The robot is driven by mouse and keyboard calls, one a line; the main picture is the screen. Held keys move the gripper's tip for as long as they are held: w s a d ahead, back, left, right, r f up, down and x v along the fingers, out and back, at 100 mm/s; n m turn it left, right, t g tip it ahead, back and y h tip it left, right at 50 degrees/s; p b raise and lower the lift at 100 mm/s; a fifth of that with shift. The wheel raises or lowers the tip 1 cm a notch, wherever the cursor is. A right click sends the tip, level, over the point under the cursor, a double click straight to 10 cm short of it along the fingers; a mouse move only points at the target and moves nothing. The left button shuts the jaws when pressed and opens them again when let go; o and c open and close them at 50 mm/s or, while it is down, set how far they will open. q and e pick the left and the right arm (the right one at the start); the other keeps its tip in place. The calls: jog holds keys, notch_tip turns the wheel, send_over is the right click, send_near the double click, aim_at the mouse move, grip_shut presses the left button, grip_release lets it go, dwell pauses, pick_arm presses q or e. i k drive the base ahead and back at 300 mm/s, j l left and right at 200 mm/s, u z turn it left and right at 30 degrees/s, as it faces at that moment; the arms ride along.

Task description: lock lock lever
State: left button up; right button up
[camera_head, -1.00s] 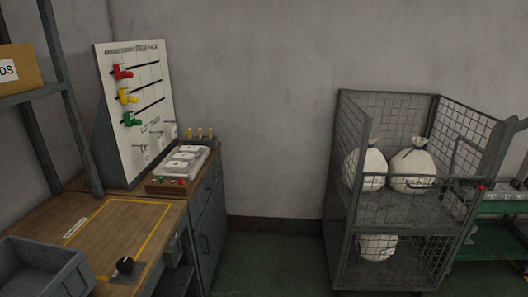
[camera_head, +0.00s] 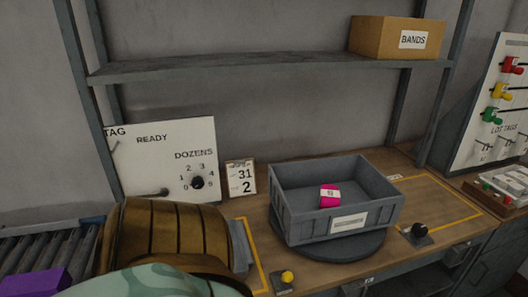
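A black-knobbed lever (camera_head: 419,230) stands on a small plate at the front right of the wooden bench. A second small lever with a yellow knob (camera_head: 287,277) sits at the bench's front edge, left of it. I cannot tell from the frames which of them is the lock lever. Between them a grey bin (camera_head: 290,220) with a pink banded bundle (camera_head: 329,196) inside sits on a round dark turntable (camera_head: 350,247). Neither of my grippers shows in this view.
A READY/DOZENS board (camera_head: 165,160) with a dial and a number card (camera_head: 240,178) stand at the back. A shelf (camera_head: 250,68) carries a BANDS box (camera_head: 395,38). A lot-tag board (camera_head: 495,110) is at right. A roller conveyor (camera_head: 40,252) with a purple item (camera_head: 38,283) is at lower left.

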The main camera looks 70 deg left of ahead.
aim_at(287, 276)
jog(key=k+u, duration=0.1)
jog(key=u, duration=1.75)
